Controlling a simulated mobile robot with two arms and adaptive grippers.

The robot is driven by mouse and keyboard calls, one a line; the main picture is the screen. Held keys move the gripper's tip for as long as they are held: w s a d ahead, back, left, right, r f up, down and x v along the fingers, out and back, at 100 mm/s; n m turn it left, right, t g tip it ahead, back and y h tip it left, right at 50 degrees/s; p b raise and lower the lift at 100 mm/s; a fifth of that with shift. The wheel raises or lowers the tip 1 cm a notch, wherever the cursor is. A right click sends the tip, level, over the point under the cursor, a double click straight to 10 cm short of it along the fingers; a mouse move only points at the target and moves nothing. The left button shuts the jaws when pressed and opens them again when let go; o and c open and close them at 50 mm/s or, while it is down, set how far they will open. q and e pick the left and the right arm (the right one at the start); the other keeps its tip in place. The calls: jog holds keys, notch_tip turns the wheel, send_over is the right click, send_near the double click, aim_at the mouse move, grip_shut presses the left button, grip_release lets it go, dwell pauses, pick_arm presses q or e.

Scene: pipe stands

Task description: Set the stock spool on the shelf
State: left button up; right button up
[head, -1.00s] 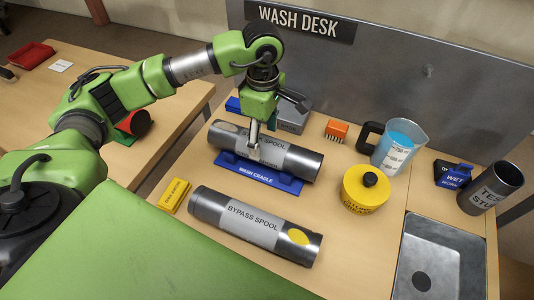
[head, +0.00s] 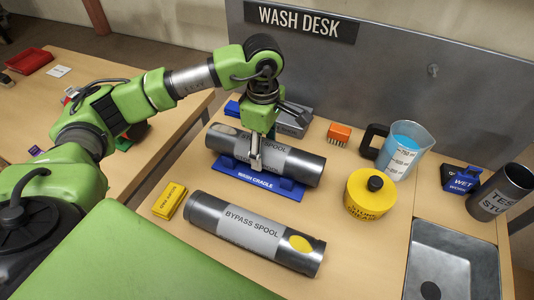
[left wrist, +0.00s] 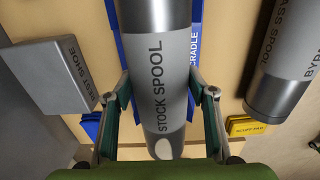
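The stock spool (head: 305,166), a grey metal pipe with a light label, lies in the blue wash cradle (head: 287,190) on the desk. It fills the middle of the left wrist view (left wrist: 165,75), its label reading STOCK SPOOL. My left gripper (head: 256,163) is over the spool, pointing down. In the left wrist view its two fingers (left wrist: 160,88) stand on either side of the spool, tips very near its sides; I see no clear grip, and contact is hard to judge. The shelf is not seen. My right gripper is out of view.
The bypass spool (head: 250,230) lies in front of the cradle, beside a yellow scuff pad (head: 170,200). A grey block (head: 294,120), orange brush (head: 339,133), jug (head: 400,152), yellow tin (head: 369,195) and sink (head: 450,265) surround it. A second table (head: 150,70) is at left.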

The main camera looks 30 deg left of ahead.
aim_at(264, 143)
pick_arm(q)
jog(key=shift+c, duration=0.7)
jog(key=c, duration=1)
jog(key=shift+o, duration=0.2)
jog(key=shift+w+r, duration=0.1)
jog(key=shift+r, duration=0.45)
jog(key=shift+r, duration=0.25)
jog(key=shift+r+p, duration=1.85)
jog(key=shift+r, duration=1.45)
